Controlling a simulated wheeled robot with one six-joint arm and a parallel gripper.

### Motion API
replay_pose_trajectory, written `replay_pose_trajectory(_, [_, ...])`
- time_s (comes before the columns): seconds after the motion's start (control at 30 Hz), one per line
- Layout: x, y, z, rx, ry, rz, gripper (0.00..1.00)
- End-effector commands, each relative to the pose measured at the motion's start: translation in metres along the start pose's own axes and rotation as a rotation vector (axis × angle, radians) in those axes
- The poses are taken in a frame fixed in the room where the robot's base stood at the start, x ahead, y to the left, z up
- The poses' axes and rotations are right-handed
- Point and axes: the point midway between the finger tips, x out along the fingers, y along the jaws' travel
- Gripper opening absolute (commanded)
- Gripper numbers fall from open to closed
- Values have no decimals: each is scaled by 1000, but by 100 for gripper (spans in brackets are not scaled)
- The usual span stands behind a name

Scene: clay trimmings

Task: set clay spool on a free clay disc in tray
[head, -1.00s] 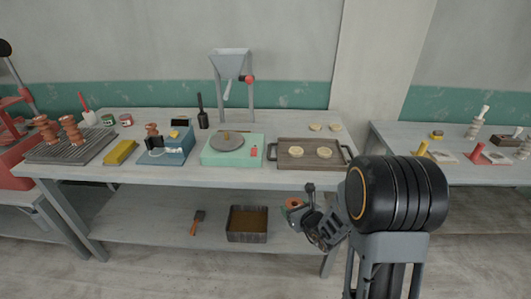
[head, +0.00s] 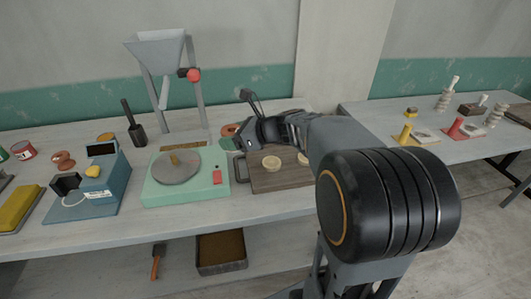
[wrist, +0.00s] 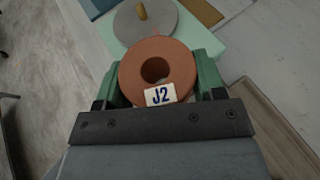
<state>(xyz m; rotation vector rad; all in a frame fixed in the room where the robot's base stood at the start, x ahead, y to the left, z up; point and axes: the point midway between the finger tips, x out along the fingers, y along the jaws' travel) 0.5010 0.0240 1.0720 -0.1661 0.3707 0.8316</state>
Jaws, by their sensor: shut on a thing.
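My gripper (wrist: 160,78) is shut on a terracotta clay spool (wrist: 145,48), a ring with a central hole and a "J2" label facing the wrist camera. In the head view the spool (head: 229,130) shows at the jaws, above the table behind the wooden tray (head: 262,185). The tray holds pale clay discs: one (head: 271,163) at left is bare, and another (head: 302,159) is partly hidden by my arm. The tray's right side is also hidden. In the wrist view a brown board edge, likely the tray (wrist: 262,112), shows at right.
A green turntable unit (head: 160,192) with a grey plate stands left of the tray. A hopper on a stand (head: 160,55) rises behind it. A blue device (head: 90,195) and another terracotta spool (head: 62,160) are farther left. A second table (head: 400,115) stands at right.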

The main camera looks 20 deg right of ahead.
Motion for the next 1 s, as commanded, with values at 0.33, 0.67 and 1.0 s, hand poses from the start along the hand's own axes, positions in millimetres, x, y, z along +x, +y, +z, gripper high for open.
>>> replay_pose_trajectory(0.33, [-30,-62,-50,3,0,5,32])
replay_pose_trajectory(0.67, [-36,-93,-101,0,-1,6,32])
replay_pose_trajectory(1.0, [-37,-103,-117,0,-1,4,32])
